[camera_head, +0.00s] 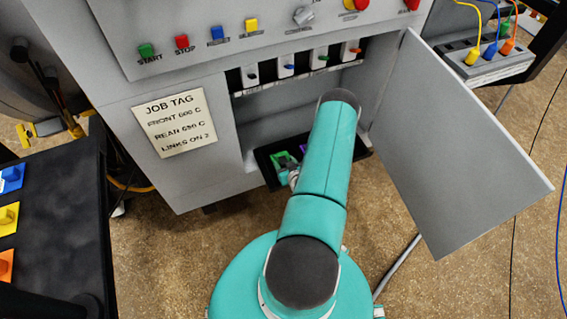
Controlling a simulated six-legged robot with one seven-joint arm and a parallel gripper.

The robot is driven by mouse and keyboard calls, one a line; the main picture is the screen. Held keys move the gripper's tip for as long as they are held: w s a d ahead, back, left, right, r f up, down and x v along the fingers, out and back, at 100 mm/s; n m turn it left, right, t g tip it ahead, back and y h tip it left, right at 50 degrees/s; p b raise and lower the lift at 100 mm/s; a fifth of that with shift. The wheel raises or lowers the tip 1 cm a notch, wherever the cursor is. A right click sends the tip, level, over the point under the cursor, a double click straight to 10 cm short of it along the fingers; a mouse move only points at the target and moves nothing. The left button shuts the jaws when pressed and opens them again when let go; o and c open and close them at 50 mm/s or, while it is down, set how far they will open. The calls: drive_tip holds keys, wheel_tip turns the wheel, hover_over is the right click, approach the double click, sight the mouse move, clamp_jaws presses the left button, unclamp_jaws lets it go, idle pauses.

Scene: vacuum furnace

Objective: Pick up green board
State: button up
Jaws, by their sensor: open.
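The green board (282,162) lies in a black tray (264,166) at the bottom of the open cabinet, to the left of my arm. A purple piece (284,156) shows beside it. My teal arm reaches up into the cabinet opening and covers the right part of the tray. A small grey part of my gripper (293,179) shows at the arm's left edge, close to the green board. The jaws are open. Most of the gripper is hidden behind the arm, and I cannot tell whether it touches the board.
The cabinet door (455,150) stands open on the right. Several switches with coloured levers (287,67) line the top of the opening. A job tag (175,122) is on the left panel. A black table (60,225) with coloured pieces is at left. A socket strip (487,65) is upper right.

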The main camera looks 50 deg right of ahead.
drive_tip(key=c, duration=1.1)
drive_tip(key=shift+o, duration=0.2)
